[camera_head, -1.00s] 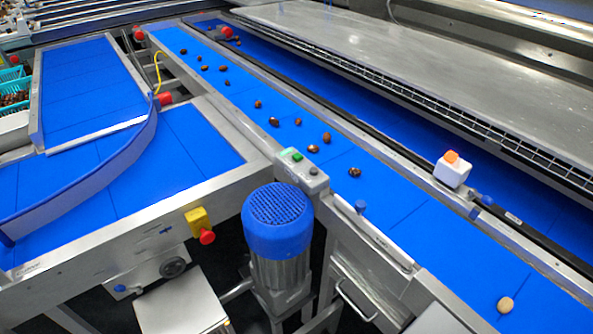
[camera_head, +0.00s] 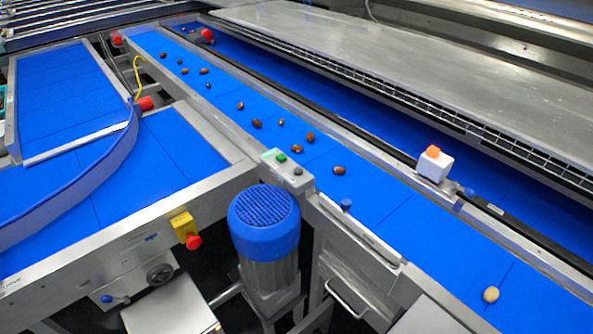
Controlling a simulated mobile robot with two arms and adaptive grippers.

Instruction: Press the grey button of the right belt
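The right belt (camera_head: 400,222) is a long blue conveyor running from the back left to the front right. On its near side rail sits a small pale control box (camera_head: 288,167). The box carries a green button (camera_head: 282,157) and, to the right of it, a grey button (camera_head: 297,171). Nothing covers the box. Several brown dates (camera_head: 339,170) lie spread along the belt, and a paler one (camera_head: 491,294) lies near the front. Neither of my grippers is in view.
A blue-capped motor (camera_head: 263,222) stands just below the control box. A yellow box with a red stop button (camera_head: 193,241) is on the left belt's frame. A curved blue guide (camera_head: 95,185) crosses the left belt. A white sensor block (camera_head: 434,166) stands on the far rail.

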